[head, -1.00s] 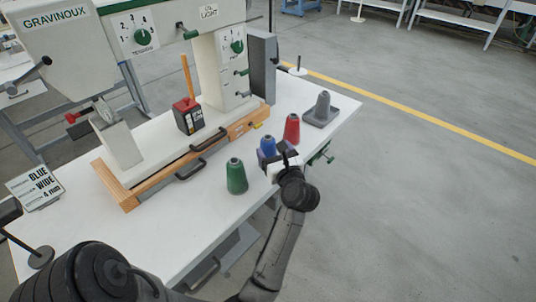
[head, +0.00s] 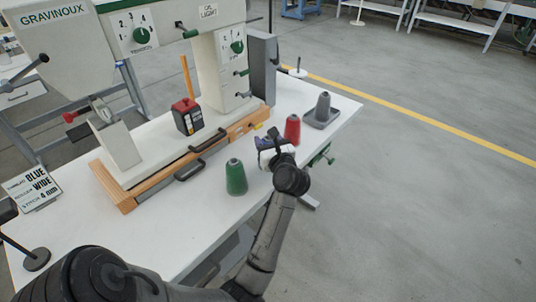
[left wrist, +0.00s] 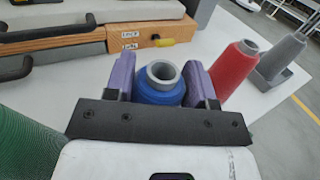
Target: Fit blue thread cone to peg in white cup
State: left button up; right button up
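The blue thread cone (left wrist: 162,85) with its grey hollow top stands between the two purple fingers of my left gripper (left wrist: 160,78) in the left wrist view. Its lower body seems to fill the gap, but whether the fingers press on it is not clear. In the head view my left gripper (head: 270,142) is at the right part of the table and hides most or all of the cone. A small white dish with a thin upright peg (head: 298,71) stands at the back of the table, behind the press column. My right gripper is not in view.
A red cone (head: 292,129) stands just beyond the left gripper and a grey cone (head: 322,107) on a grey tray is further right. A green cone (head: 236,177) stands nearer. The white press (head: 217,70) with its wooden base fills the table's left and middle.

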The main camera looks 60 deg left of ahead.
pick_arm(q)
jog(key=c, duration=0.8)
